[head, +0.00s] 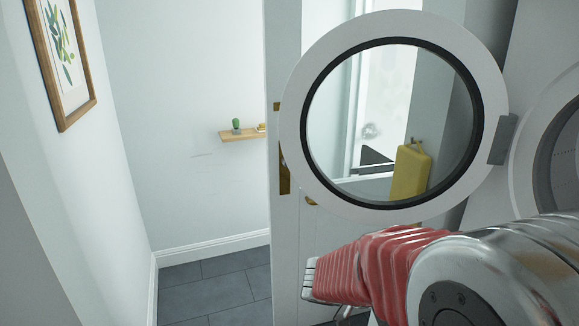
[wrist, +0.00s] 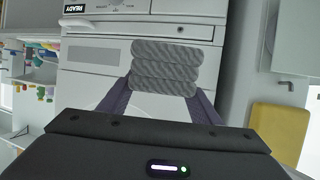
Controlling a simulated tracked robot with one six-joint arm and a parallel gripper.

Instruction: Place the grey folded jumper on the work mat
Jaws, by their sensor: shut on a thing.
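The grey folded jumper (wrist: 165,62) shows in the wrist view as a ribbed, layered bundle. It is between the two dark purple fingers of my gripper (wrist: 162,88), which is shut on it. The jumper is in front of a white appliance front, and I cannot tell how far away that front is. In the head view my arm reaches in from the lower right, and I cannot make out the jumper there. The work mat is not seen in either view.
A round open door with a glass pane (head: 292,105) hangs above my arm in the head view. A yellow case (head: 410,172) shows through its glass. A small wall shelf (head: 240,135) and a framed picture (head: 62,112) are further left. Grey floor tiles (head: 215,285) are clear.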

